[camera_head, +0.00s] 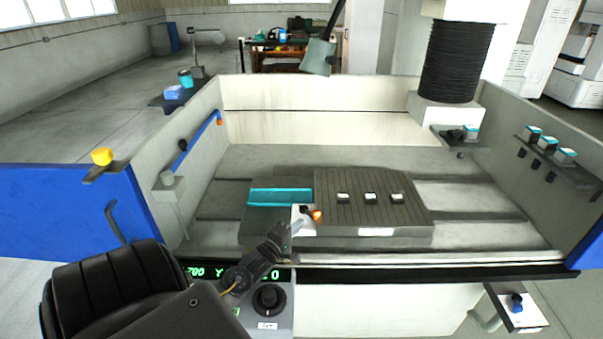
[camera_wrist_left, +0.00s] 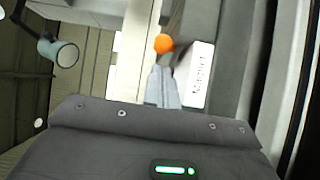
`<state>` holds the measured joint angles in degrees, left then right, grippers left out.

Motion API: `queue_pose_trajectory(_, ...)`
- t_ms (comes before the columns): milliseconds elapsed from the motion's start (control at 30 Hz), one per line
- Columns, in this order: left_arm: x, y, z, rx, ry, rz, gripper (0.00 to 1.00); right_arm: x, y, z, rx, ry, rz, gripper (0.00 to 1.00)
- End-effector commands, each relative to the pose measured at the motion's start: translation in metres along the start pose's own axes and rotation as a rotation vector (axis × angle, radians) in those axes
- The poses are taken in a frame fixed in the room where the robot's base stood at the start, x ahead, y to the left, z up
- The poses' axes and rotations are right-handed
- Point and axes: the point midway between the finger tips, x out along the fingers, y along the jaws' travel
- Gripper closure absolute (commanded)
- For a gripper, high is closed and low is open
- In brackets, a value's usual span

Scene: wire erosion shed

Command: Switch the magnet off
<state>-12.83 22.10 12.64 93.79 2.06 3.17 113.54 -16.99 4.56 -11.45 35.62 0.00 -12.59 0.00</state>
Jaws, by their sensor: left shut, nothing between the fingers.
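The magnet (camera_head: 405,188) appears to be the dark ribbed plate in the tank, with small white-topped pieces on it. A lever with an orange ball knob (camera_head: 317,216) sits at the plate's near left corner, by a pale plate. The knob also shows in the left wrist view (camera_wrist_left: 163,44), near a white label (camera_wrist_left: 199,75) whose lettering I cannot read. My left gripper (camera_head: 298,225) is shut and empty, its tips just short of the knob. In the wrist view the shut fingers (camera_wrist_left: 162,86) point at the knob; I cannot tell whether they touch. My right gripper is not in view.
A teal-topped block (camera_head: 280,196) lies left of the plate. The tank's near rim (camera_head: 430,271) runs under my left arm. A control panel with a black dial (camera_head: 269,299) stands in front. A black column (camera_head: 452,62) hangs at the back right.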

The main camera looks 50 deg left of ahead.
Motion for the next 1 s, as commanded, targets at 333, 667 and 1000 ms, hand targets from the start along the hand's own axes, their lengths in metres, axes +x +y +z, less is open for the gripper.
queue_pose_trajectory(333, -0.066, -0.003, 0.035, -0.002, -0.014, -0.001, 1.0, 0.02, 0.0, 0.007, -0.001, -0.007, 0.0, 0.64)
queue_pose_trajectory(667, -0.088, 0.0, 0.041, 0.001, -0.01, 0.0, 1.0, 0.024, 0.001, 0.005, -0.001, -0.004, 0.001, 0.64)
queue_pose_trajectory(1000, -0.088, 0.001, 0.04, 0.0, -0.009, 0.0, 1.0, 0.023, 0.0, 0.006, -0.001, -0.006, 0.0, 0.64)
